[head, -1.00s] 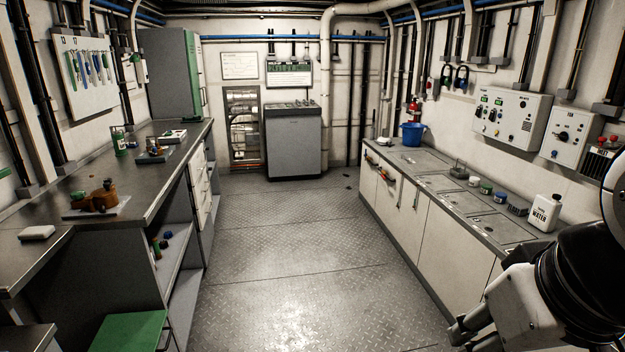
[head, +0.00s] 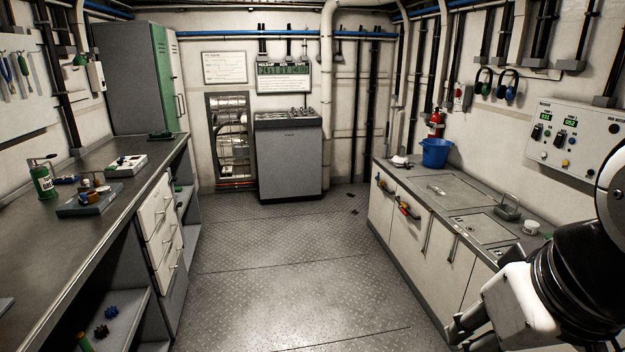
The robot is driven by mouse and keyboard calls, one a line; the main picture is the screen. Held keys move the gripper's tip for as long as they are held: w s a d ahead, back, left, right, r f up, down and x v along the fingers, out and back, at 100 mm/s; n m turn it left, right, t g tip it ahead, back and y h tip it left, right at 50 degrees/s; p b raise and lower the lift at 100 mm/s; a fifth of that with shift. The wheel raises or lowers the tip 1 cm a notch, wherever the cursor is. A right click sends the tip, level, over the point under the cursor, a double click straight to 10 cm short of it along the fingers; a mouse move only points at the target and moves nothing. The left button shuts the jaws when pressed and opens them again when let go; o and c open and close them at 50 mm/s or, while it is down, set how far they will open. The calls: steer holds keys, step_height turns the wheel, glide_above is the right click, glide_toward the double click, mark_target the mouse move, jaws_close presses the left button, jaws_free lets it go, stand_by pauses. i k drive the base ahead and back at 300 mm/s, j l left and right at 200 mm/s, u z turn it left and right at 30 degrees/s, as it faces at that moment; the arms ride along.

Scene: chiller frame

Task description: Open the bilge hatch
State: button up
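No clearly marked bilge hatch can be made out. The diamond-plate floor (head: 300,285) has straight seams across it. Two small dark fittings, one of them a floor fitting (head: 353,211), sit in the floor at the back, right of the grey console; I cannot tell if they belong to a hatch. My gripper (head: 458,332) is at the lower right, beside the right-hand counter's front and far from those fittings. Its fingers are partly hidden and cut by the picture's bottom edge, so I cannot tell whether it is open.
A grey console (head: 289,160) stands at the back wall beside a recess with pipes (head: 231,140). A workbench (head: 85,205) with drawers lines the left. A counter (head: 410,172) with lids and a blue bucket (head: 435,153) lines the right. The aisle between them is clear.

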mark_target(448, 190)
steer(key=i, duration=1.9)
steer(key=i+j+z, duration=0.1)
steer(key=i+z, duration=0.15)
steer(key=i, duration=0.3)
steer(key=i+j+z, duration=0.25)
steer(key=i, duration=0.3)
steer(key=i+j+z, duration=0.25)
steer(key=i, duration=0.3)
steer(key=i+j+z, duration=0.25)
steer(key=i, duration=0.25)
steer(key=j, duration=0.1)
